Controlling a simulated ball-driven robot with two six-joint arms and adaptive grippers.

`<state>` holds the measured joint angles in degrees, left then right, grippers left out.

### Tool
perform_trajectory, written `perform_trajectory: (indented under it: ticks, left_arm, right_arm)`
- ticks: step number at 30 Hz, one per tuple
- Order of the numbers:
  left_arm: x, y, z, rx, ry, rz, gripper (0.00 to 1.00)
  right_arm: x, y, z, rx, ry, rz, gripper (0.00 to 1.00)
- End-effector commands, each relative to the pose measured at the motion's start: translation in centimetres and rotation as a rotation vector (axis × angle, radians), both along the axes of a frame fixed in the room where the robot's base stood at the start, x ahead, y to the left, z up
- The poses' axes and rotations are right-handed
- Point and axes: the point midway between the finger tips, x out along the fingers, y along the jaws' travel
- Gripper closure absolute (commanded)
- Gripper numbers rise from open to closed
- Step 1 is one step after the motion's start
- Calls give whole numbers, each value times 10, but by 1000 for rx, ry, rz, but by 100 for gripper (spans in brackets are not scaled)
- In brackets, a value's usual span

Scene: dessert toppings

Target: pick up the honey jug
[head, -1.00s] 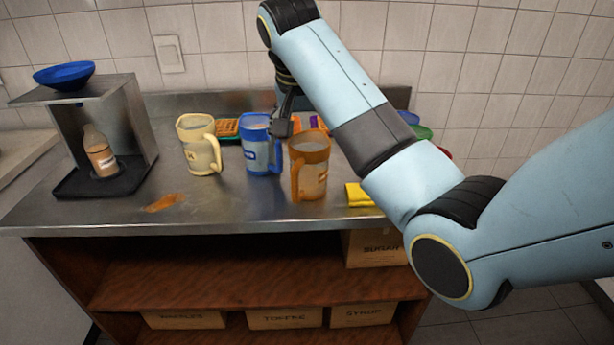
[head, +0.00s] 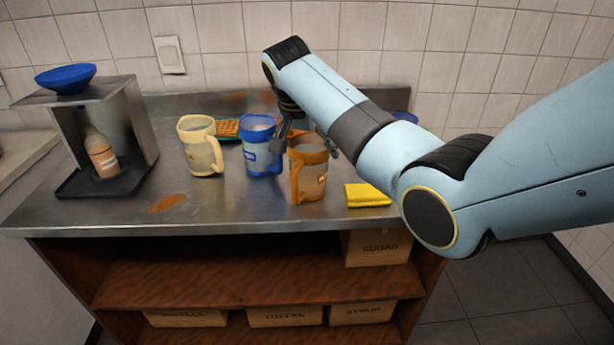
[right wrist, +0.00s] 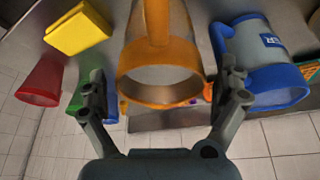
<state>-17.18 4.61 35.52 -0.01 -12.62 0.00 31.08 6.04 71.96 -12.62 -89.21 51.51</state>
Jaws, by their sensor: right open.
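Three jugs stand upright on the steel counter: a cream one (head: 201,157), a blue one (head: 261,158) and an orange one (head: 309,182). Their labels are too small or too cut off to read, so I cannot confirm which is the honey jug. My right gripper (head: 306,140) is open, at the orange jug's top from behind, partly hidden by it. In the right wrist view the orange jug (right wrist: 160,25) is between the spread fingers of my right gripper (right wrist: 163,78), and the blue jug (right wrist: 262,60) is just beyond one finger. My left gripper is out of view.
A yellow folded cloth (head: 366,195) lies right of the orange jug. Red (right wrist: 42,82) and green (right wrist: 76,100) items show in the right wrist view. A waffle tray (head: 228,129) lies behind the jugs. A metal stand (head: 133,125) with a bottle (head: 100,155) is at left.

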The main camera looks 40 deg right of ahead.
Motion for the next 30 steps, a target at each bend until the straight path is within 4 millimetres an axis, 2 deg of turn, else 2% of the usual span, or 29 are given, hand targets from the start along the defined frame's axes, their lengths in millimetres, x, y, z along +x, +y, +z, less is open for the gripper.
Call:
perform_trajectory:
  ticks: [8, 25, 30]
  left_arm:
    - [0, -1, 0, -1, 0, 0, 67]
    - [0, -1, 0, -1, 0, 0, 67]
    - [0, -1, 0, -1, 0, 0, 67]
  right_arm:
    - [1, -1, -4, 1, -1, 0, 0]
    - [1, -1, -4, 1, -1, 0, 74]
    - [2, -2, -2, -1, -4, 0, 75]
